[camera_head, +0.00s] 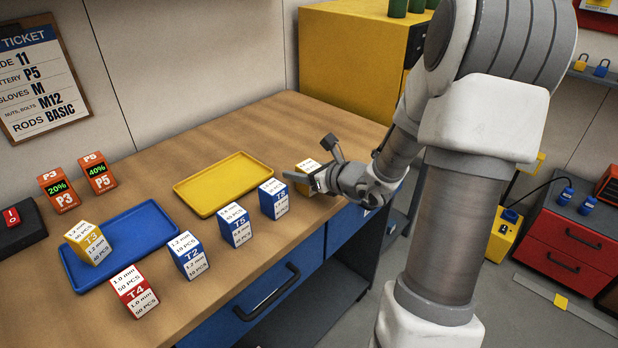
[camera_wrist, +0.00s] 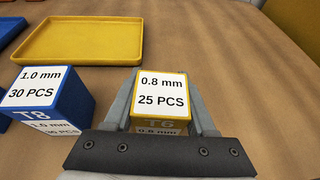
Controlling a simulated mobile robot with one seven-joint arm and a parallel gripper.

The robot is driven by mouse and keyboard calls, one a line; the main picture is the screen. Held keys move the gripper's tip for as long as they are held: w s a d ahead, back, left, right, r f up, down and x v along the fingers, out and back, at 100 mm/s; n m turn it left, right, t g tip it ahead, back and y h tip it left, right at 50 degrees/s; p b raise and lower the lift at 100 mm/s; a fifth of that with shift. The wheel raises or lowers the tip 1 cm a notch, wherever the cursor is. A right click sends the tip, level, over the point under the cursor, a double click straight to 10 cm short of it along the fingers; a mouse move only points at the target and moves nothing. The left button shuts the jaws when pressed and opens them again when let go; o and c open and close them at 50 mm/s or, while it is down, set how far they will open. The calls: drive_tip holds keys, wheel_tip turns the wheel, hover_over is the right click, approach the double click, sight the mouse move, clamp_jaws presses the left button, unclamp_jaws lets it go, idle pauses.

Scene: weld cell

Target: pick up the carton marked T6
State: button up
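The yellow carton marked T6 (camera_wrist: 161,93) stands upright in the wrist view, with a white top label reading 0.8 mm, 25 PCS. My gripper (camera_wrist: 162,105) is around it, one grey finger along its left side and one along its right. I cannot tell whether the fingers press on it or leave a thin gap. In the head view T6 (camera_head: 307,166) is at the table's right front part, partly hidden by my gripper (camera_head: 308,182). Its lower front is hidden in the wrist view.
The blue carton T8 (camera_head: 273,199) stands close to the left of T6; T5 (camera_head: 236,225), T2 (camera_head: 188,255) and red T4 (camera_head: 133,291) follow along the front. An empty yellow tray (camera_head: 222,184) lies behind. A blue tray (camera_head: 138,228) holds yellow T3 (camera_head: 88,243). Table behind T6 is clear.

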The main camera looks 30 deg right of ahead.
clamp_jaws()
